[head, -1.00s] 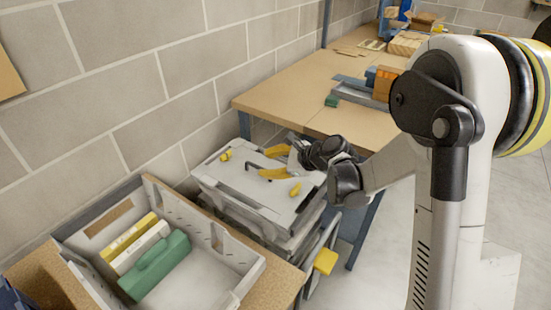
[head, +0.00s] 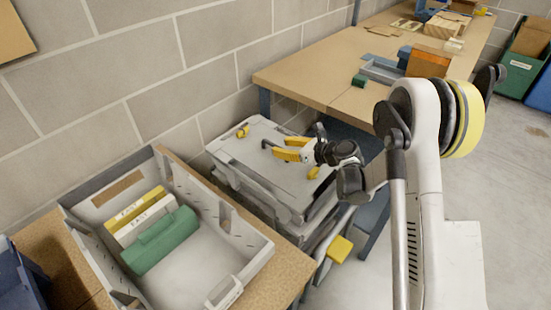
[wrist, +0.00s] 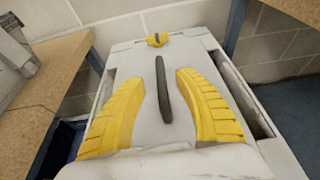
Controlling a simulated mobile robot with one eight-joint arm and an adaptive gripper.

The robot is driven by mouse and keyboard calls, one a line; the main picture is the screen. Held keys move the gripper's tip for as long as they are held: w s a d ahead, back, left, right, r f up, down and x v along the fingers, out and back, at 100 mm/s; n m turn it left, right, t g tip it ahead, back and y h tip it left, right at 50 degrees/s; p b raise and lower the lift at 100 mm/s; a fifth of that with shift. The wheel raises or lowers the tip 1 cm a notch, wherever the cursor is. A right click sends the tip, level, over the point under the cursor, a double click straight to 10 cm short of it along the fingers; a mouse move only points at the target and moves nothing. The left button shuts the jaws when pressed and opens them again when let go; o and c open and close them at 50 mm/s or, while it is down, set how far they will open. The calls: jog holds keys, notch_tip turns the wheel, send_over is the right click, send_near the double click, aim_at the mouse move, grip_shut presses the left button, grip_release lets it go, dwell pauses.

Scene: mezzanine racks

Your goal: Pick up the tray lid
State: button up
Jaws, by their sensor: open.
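The tray lid (head: 240,150) is a pale grey panel lying flat on a stack of grey trays, beside the wall. It has a dark bar handle (wrist: 163,88) in its middle and a yellow knob (head: 242,131) near its far end. Another yellow knob (head: 313,173) shows at the near end. My gripper (head: 280,147) is open over the lid, its yellow fingers pointing towards the handle. In the wrist view my gripper (wrist: 158,78) has one finger on each side of the handle, with gaps between. Whether the fingers touch the lid is unclear.
A grey open crate (head: 250,262) with yellow, white and green cases stands on a wooden table at left. A workbench (head: 320,75) with boxes and trays lies behind. A yellow block (head: 340,249) sticks out low beside the stack. Floor is clear at right.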

aim_at(275, 145)
jog(key=b+x, duration=0.1)
jog(key=x, duration=0.3)
jog(key=shift+f+b, duration=0.3)
jog(key=shift+b, duration=0.05)
jog(key=shift+r, duration=0.15)
grip_shut()
